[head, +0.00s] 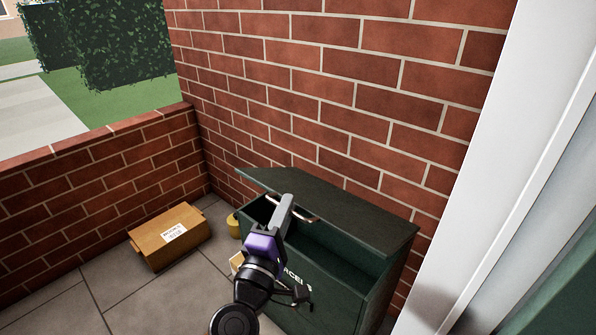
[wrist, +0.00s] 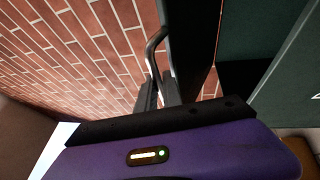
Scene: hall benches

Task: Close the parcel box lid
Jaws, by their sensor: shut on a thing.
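The dark green parcel box (head: 345,290) stands against the brick wall, with white lettering on its front partly hidden by my arm. Its lid (head: 355,205) is partly open, hinged on the wall side, and the dark inside shows below it. A metal handle (head: 307,218) sits at the lid's front edge. My gripper (head: 285,212) is at that handle, its fingers shut on it. In the wrist view the fingers (wrist: 158,95) meet the lower end of the curved handle (wrist: 151,48), beside the lid's dark edge (wrist: 192,45).
A brown cardboard parcel (head: 170,236) with a white label lies on the paving left of the box. A small yellow object (head: 233,225) stands beside the box. A low brick wall (head: 95,190) closes the left, and a white door frame (head: 490,150) the right.

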